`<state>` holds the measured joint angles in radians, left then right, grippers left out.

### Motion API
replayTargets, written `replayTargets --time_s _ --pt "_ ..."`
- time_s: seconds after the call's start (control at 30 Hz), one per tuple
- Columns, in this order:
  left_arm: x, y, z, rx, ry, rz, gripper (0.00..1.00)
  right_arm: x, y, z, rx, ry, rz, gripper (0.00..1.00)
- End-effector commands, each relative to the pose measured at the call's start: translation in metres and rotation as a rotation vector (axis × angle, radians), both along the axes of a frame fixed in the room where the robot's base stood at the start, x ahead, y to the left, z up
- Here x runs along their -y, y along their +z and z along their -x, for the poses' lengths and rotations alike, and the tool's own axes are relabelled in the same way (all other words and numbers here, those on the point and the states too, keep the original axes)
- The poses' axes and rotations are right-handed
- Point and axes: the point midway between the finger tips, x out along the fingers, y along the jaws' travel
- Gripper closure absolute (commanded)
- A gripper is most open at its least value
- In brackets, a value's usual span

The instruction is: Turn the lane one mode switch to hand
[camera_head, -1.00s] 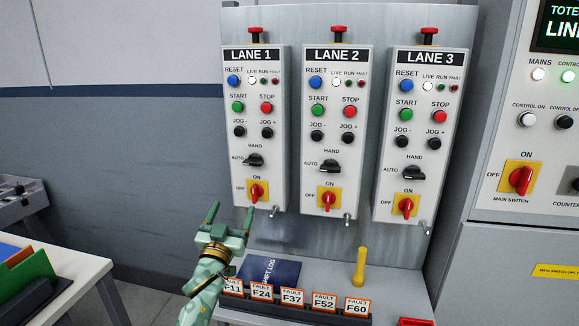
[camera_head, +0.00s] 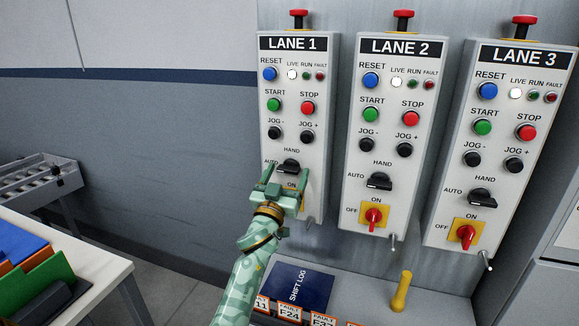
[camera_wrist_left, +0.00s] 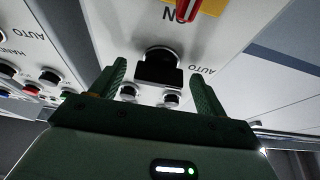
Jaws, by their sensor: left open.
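The lane one panel (camera_head: 292,120) is the leftmost of three grey panels. Its black mode switch (camera_head: 289,165) sits below the HAND label, with AUTO at its left. Its handle lies sideways, like those on the other lanes, and does not point up at HAND. My left gripper (camera_head: 286,172) is open and empty, its fingers reaching up at the switch. In the left wrist view the mode switch (camera_wrist_left: 158,68) stands between the two open fingers, with a gap on each side; contact cannot be told. My gripper hides the lane one ON/OFF switch in the head view. My right gripper is out of view.
The lane one red ON/OFF switch (camera_wrist_left: 187,9) is close by in the left wrist view. The lane two panel (camera_head: 388,130) stands to the right. Below are a shift log (camera_head: 302,284), fault cards (camera_head: 290,310) and a yellow handle (camera_head: 401,291).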

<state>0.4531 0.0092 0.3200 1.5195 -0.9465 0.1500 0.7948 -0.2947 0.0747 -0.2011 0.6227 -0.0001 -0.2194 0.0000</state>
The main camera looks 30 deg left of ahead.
Motion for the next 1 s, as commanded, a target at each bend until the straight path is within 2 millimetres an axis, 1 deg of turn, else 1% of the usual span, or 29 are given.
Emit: replayTargets --time_s 0.13,0.3,0.37,0.4,0.47,0.77,1.0 --pt "0.0006 0.0013 -0.0001 0.0 0.0 0.0 0.25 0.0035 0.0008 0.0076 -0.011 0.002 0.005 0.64" --pt "0.0006 0.001 -0.0002 0.0 0.0 0.0 0.25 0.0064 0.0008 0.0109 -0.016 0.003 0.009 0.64" --pt "0.0006 0.001 -0.0002 0.0 0.0 0.0 0.42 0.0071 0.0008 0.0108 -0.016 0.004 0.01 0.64" --pt "0.0006 0.001 -0.0002 0.0 0.0 0.0 0.53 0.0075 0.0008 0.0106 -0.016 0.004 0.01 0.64" --pt "0.0006 0.0009 -0.0002 0.0 0.0 0.0 0.7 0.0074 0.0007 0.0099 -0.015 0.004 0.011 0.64" --pt "0.0003 0.0012 -0.0001 -0.006 0.001 -0.019 0.7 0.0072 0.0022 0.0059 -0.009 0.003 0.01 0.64" --pt "-0.0003 0.0026 0.0003 -0.031 0.0 -0.124 0.7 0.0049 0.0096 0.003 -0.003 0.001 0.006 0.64"
